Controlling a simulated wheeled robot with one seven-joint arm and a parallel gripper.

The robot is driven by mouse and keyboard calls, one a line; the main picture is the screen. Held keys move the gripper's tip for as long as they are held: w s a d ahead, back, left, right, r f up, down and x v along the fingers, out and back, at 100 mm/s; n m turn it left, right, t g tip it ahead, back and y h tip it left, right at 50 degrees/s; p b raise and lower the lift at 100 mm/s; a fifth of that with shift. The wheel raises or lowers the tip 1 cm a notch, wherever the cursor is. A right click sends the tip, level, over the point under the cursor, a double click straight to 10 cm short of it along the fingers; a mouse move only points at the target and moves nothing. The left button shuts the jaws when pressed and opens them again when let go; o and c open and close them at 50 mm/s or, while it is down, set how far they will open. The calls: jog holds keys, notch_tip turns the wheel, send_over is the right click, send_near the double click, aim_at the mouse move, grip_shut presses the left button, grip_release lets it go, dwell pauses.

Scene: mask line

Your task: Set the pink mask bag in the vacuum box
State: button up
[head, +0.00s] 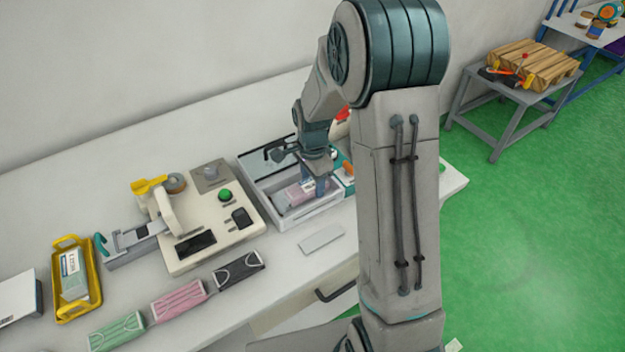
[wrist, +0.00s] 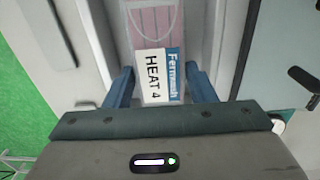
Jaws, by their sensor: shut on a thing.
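The pink mask bag (wrist: 172,22) is a clear bag with a pink pleated mask and a white and blue label reading "HEAT 4". My gripper (wrist: 160,88) is shut on the bag's labelled end in the wrist view. In the head view the bag (head: 296,193) shows inside the vacuum box (head: 309,216), a light grey open box with its lid raised at the back. My gripper (head: 320,188) reaches down into the box at the bag's right end. I cannot tell whether the bag touches the box floor.
A cream sealing machine (head: 183,262) stands left of the box. A yellow tray (head: 94,288) is at far left. A flat grey plate (head: 321,239) lies before the box.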

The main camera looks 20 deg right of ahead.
dwell(0.4)
jog(key=o, duration=1.1)
jog(key=shift+c, duration=0.2)
jog(key=shift+r, duration=0.1)
jog(key=shift+r+p, duration=0.65)
jog(key=shift+r, duration=0.25)
jog(key=shift+r, duration=0.1)
jog(key=shift+r+p, duration=1.9)
jog(key=shift+r, duration=0.9)
